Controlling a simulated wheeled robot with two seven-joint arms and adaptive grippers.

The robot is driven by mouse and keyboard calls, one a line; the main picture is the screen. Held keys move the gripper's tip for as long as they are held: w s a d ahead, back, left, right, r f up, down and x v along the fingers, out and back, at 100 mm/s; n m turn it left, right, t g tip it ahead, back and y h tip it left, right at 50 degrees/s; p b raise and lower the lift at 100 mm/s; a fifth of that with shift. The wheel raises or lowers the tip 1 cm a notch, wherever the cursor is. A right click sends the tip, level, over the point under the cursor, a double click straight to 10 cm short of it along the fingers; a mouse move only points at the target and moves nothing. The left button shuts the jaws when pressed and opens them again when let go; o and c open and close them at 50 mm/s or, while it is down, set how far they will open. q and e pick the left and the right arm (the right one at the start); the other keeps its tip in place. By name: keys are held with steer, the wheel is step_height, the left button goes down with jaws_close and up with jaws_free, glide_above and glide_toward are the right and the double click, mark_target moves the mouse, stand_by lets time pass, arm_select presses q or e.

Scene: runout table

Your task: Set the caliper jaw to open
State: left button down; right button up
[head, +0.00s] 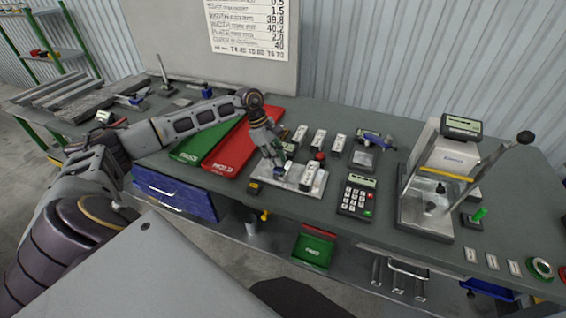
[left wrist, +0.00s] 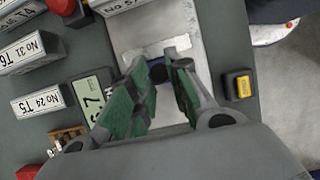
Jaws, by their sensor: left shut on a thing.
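My left gripper (head: 279,160) reaches down over a pale metal plate (head: 312,192) at the middle of the bench. In the left wrist view its green-padded fingers (left wrist: 158,84) are close together, shut on a small dark blue part (left wrist: 158,72), which looks like the caliper jaw. The fingers hide most of it, so I cannot tell how far the jaw is open. A digital display (left wrist: 92,96) lies beside the fingers, partly covered by them. My right gripper is not in view.
A red tray (head: 230,152) and a green tray (head: 190,150) lie left of the plate. Several labelled blocks (head: 319,139) stand behind it. A calculator (head: 356,197) and a lever press (head: 445,170) stand to the right. A small yellow-and-black box (left wrist: 239,86) sits beside the plate.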

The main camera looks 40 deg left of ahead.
arm_select(q)
steer(key=shift+a, duration=0.3)
steer(key=c, duration=1.3)
jaws_free()
steer(key=shift+s+a, duration=0.1)
steer(key=shift+a, duration=0.1)
steer(key=shift+d, duration=0.1)
steer(key=shift+r, duration=0.2)
steer(key=v, duration=1.1)
steer(key=shift+a+r, duration=0.25)
steer(key=shift+s, duration=0.1)
